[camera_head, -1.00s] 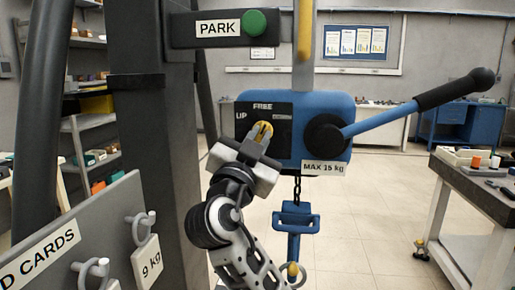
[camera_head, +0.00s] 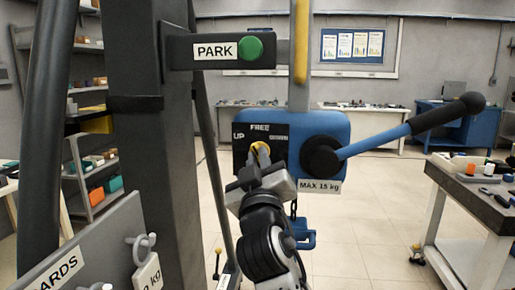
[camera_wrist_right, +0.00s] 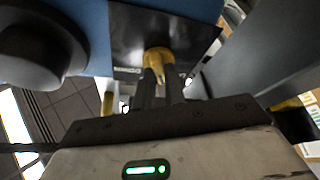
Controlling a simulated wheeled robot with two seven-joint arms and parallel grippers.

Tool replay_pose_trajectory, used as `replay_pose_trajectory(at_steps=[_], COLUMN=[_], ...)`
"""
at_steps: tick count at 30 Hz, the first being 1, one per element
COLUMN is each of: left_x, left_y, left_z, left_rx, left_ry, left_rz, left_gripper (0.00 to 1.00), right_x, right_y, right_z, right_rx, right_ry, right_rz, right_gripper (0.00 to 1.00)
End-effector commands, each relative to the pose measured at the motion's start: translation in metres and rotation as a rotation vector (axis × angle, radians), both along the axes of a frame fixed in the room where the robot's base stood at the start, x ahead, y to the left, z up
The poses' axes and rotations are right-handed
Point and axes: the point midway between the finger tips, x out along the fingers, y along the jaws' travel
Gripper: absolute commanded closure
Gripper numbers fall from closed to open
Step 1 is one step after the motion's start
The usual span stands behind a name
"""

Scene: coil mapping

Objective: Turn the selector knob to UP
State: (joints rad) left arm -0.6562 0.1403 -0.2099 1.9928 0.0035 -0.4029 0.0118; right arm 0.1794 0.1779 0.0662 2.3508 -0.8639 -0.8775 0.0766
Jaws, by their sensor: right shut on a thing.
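The yellow selector knob (camera_head: 260,148) sits on the black label plate (camera_head: 244,158) on the front of the blue hoist box (camera_head: 335,122). The plate reads UP at its left and FREE at its top; a third label at the right is too small to read. My right gripper (camera_head: 259,158) comes up from below and is shut on the knob. In the right wrist view the knob (camera_wrist_right: 158,58) shows between the fingertips (camera_wrist_right: 160,78), partly hidden by them. Which label the knob points at cannot be told. My left gripper is not in view.
A lever with a black grip (camera_head: 440,117) sticks out right from the box. A MAX 15 kg tag (camera_head: 320,186) hangs under it. A PARK sign with a green button (camera_head: 250,49) is above. A dark post (camera_head: 150,150) stands close at left.

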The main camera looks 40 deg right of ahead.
Motion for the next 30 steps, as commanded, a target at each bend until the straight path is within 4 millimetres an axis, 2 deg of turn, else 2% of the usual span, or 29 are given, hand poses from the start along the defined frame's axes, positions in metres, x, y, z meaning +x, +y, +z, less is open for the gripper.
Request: replay_pose_trajectory(at_steps=[1, 4, 12, 29, 30], left_x=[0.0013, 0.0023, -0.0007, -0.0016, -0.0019], left_y=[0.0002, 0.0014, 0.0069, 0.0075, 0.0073], left_z=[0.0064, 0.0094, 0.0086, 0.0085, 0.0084], left_rx=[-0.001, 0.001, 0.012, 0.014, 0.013], left_ry=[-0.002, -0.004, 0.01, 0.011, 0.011], left_rz=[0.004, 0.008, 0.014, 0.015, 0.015], left_gripper=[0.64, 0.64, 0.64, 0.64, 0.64], right_x=[0.0, -0.0001, -0.0005, -0.0004, -0.0003], right_y=[0.0, -0.0004, -0.0006, -0.0005, -0.0006], right_z=[0.002, 0.0014, 0.0, -0.0013, -0.0013], right_rx=[-0.019, -0.057, -0.122, -0.143, -0.143], right_ry=[0.032, 0.079, 0.161, 0.185, 0.185], right_rz=[0.001, 0.001, 0.001, 0.0, 0.0], right_gripper=[1.0, 1.0, 1.0, 1.0, 0.83])
